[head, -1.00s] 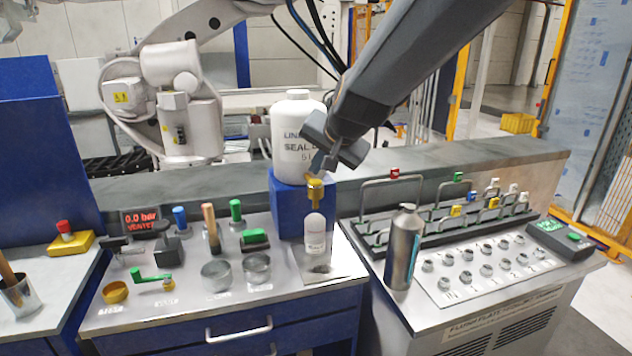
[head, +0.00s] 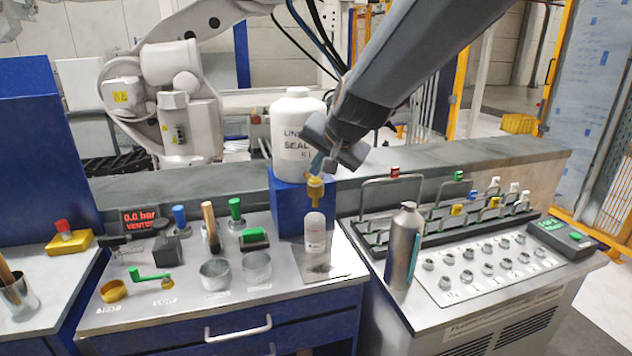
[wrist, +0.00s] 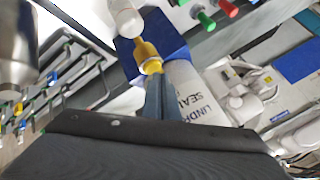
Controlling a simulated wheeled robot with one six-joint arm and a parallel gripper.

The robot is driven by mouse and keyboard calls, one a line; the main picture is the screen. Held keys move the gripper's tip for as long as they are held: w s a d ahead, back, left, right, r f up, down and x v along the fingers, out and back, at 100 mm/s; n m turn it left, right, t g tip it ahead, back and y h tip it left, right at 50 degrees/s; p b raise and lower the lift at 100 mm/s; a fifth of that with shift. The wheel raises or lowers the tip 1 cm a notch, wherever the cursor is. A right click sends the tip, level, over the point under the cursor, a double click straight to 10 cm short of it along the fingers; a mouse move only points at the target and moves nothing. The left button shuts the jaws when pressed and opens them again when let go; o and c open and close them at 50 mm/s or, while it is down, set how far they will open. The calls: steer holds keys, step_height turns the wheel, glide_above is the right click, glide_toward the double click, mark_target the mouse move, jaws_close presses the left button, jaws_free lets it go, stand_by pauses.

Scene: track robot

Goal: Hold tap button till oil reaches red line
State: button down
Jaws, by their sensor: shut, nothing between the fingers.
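The yellow tap (head: 314,188) sticks out from the blue block (head: 288,205) under the white seal oil container (head: 297,130). My gripper (head: 318,165) is shut and empty, its fingertips at the top of the tap; I cannot tell whether they press its button. In the wrist view the shut fingers (wrist: 158,98) reach the yellow tap (wrist: 148,55) with the container (wrist: 188,88) beside them. A small pale bottle (head: 315,232) stands upright below the tap, also seen in the wrist view (wrist: 126,17). No red line or oil level can be made out on it.
A steel flask (head: 403,245) stands on the right bench, before a rack with wire handles (head: 440,215). Metal cups (head: 257,267), a green-handled lever (head: 150,274) and a pressure display reading 0.0 bar (head: 141,218) are left of the bottle. A grey ledge runs behind.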

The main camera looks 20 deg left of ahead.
mark_target(317, 181)
steer(key=shift+f+b, duration=0.3)
steer(key=shift+f, duration=0.15)
stand_by(1.7)
stand_by(0.5)
steer(key=shift+r+p, duration=0.7)
steer(key=shift+r, duration=0.2)
step_height(317, 181, up, 5)
steer(key=p, duration=0.4)
steer(key=shift+r, duration=0.1)
